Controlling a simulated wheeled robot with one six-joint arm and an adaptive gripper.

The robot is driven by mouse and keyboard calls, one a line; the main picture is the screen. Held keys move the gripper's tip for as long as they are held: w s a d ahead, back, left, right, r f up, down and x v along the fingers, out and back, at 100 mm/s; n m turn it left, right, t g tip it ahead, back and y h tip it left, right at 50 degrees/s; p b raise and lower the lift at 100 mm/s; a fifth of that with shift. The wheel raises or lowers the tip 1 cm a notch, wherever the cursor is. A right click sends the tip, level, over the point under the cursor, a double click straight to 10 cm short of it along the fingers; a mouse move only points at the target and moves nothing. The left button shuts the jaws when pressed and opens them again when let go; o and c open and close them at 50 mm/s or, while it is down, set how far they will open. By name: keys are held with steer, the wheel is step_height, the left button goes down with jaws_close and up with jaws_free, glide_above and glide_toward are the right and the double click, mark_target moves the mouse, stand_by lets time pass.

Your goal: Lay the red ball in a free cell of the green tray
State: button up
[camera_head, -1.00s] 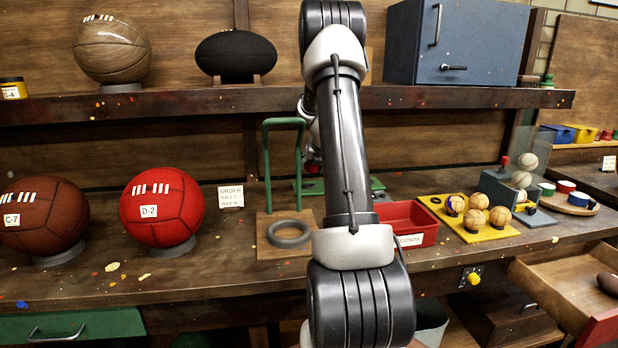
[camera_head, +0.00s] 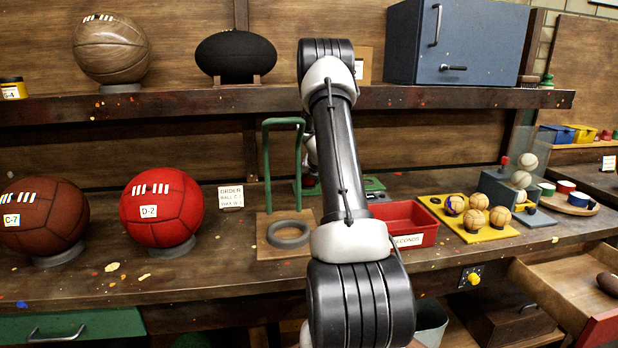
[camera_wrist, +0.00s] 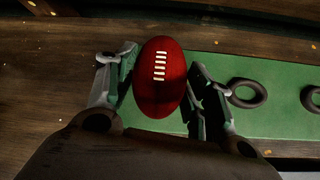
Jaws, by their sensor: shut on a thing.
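A red oval ball (camera_wrist: 160,76) with white lacing sits between the two fingers of my gripper (camera_wrist: 160,85) in the wrist view, and the gripper is shut on it. The green tray (camera_wrist: 285,68) lies under and to the right of the ball. Two dark ring-shaped cells show on it, both empty: one ring (camera_wrist: 247,93) right of the gripper and another (camera_wrist: 313,98) at the right edge. I cannot tell whether the ball touches the tray.
A larger red ball tagged D-2 (camera_head: 162,207) and a brown ball (camera_head: 43,216) stand on the bench at left. A green hoop stand (camera_head: 267,165) is left of my arm. A red bin (camera_head: 407,218) and yellow tray (camera_head: 447,212) are to its right.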

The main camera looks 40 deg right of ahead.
steer(key=shift+f, duration=0.1)
steer(key=o, duration=1.2)
steer(key=shift+c, duration=0.2)
steer(key=shift+s+r, duration=0.2)
steer(key=shift+r, duration=0.25)
steer(key=v, duration=1.1)
steer(key=shift+s, duration=0.15)
steer(key=shift+s+a, duration=0.1)
steer(key=shift+a, duration=0.05)
